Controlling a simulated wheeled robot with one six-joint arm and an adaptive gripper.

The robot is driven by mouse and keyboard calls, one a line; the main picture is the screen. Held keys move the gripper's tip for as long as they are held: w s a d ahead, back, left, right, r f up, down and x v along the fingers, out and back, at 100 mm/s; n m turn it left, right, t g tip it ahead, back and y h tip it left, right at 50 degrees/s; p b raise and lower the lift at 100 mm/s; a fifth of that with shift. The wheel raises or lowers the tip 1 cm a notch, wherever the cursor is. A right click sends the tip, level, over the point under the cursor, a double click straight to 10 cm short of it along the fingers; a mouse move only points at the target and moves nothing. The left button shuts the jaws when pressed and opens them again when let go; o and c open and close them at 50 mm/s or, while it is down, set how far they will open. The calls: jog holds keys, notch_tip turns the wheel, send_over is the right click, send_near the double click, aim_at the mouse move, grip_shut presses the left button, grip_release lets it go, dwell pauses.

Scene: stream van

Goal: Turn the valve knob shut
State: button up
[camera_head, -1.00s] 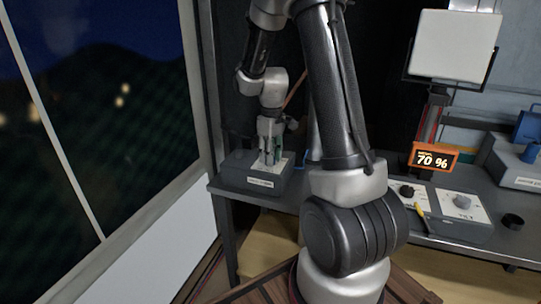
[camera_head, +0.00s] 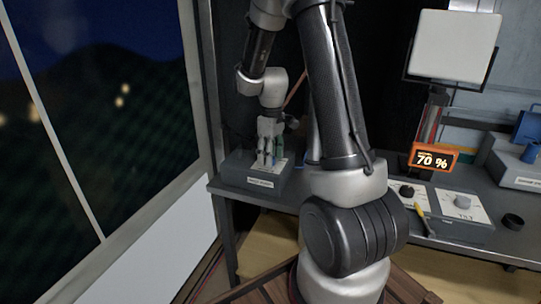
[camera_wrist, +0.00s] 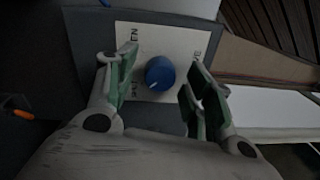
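The valve knob (camera_wrist: 160,73) is round and blue with a white pointer mark. It sits on a pale, lettered plate (camera_wrist: 185,40) on top of a dark grey box (camera_head: 262,181) at the left end of the bench. My gripper (camera_wrist: 160,88) points down at the knob, with one green-padded finger on each side of it. In the wrist view there are gaps between the pads and the knob, wider on the right. The plate's lettering is partly hidden by the fingers. In the head view my gripper (camera_head: 269,160) stands over the box and mostly hides the knob.
An orange display (camera_head: 433,158) reads 70 %. A yellow-handled tool (camera_head: 420,210) lies there. A window is at the left.

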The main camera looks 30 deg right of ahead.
jog(key=shift+r, duration=0.1)
notch_tip(320, 180, up, 12)
jog(key=shift+w+d, duration=0.15)
jog(key=shift+d, duration=0.1)
dwell(0.7)
